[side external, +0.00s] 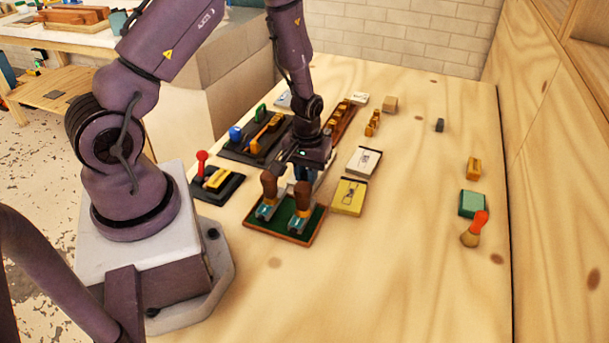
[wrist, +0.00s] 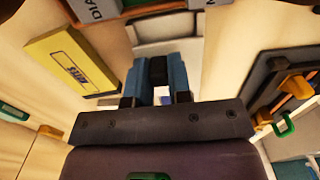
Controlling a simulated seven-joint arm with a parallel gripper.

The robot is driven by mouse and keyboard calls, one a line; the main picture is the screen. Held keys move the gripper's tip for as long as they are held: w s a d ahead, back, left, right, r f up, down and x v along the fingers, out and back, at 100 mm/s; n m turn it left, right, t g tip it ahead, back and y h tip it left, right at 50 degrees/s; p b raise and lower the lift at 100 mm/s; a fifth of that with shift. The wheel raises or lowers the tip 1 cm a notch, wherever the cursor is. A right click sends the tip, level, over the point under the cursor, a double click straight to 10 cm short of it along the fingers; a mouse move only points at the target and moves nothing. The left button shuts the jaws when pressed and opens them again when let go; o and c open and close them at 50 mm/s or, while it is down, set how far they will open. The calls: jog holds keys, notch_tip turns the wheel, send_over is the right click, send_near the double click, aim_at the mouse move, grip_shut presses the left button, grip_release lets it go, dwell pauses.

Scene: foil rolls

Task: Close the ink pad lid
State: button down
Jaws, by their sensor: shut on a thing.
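My gripper (side external: 303,173) is low over the table, just behind the brown-handled stamps in the side view. In the wrist view, its two blue fingers (wrist: 159,82) are close together with a small dark piece (wrist: 158,68) between them. A pale, shallow, box-like thing (wrist: 165,28) lies just beyond the fingers. It may be the ink pad with its lid, but I cannot tell how far open the lid is. In the side view my gripper and the stamps hide most of that spot.
A green tray (side external: 262,228) with two brown-handled stamps (side external: 302,194) stands close in front. A yellow box (side external: 349,197) and a white box (side external: 364,161) lie to the right. A dark tool tray (side external: 238,151) is at the left. The table's front right is largely clear.

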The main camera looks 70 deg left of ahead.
jog(key=w+a, duration=0.6)
jog(key=c, duration=1)
grip_release()
jog(key=shift+c, duration=0.2)
jog(key=shift+d, duration=0.1)
notch_tip(320, 180, up, 13)
jog(key=shift+s, duration=0.1)
